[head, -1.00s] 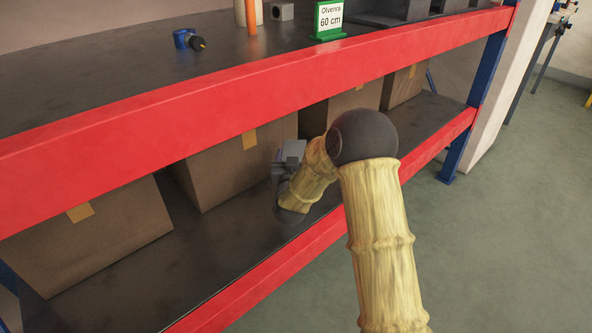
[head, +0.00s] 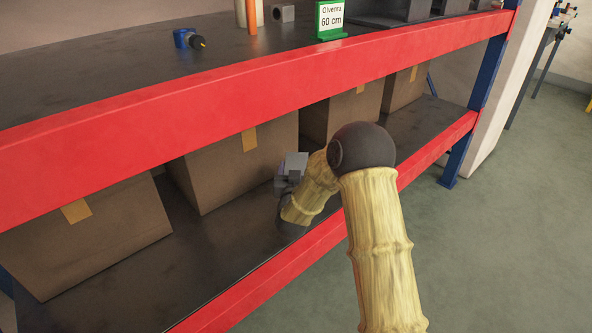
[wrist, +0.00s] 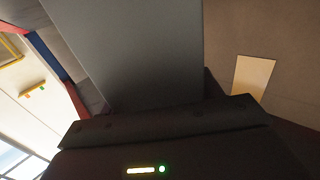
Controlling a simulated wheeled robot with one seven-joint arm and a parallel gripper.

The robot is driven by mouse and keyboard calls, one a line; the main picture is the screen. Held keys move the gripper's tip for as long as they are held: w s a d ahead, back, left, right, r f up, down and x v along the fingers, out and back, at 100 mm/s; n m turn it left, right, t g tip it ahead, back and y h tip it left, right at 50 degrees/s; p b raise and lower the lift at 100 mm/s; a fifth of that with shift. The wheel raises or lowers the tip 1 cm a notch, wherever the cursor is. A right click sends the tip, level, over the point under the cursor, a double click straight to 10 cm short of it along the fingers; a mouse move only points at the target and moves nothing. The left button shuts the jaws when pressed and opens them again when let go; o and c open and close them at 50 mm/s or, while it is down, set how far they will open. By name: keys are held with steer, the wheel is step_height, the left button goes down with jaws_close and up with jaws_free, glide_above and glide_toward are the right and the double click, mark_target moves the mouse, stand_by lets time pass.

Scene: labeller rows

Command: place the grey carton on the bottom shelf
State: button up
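The grey carton (head: 293,162) shows as a small light-grey block at the end of my arm, in front of the brown boxes at bottom-shelf level. My gripper (head: 287,181) is behind my forearm in part, and its fingers are hard to make out. In the wrist view the grey carton (wrist: 150,50) fills the upper middle, right against the dark gripper body, and appears held. The bottom shelf (head: 215,260) is a dark board with a red front beam. I cannot see clear contact between carton and board.
Large brown boxes (head: 240,160) stand along the back of the bottom shelf, with bare board in front. The upper shelf's red beam (head: 250,95) runs above my gripper. The upper shelf carries a blue item (head: 187,39) and a green-framed sign (head: 331,20).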

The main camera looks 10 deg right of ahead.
steer(key=o, duration=0.4)
steer(key=shift+r, duration=0.1)
steer(key=shift+r, duration=0.1)
steer(key=s+a+p, duration=0.1)
steer(key=s+p, duration=0.2)
steer(key=s, duration=0.8)
steer(key=shift+s+a, duration=0.4)
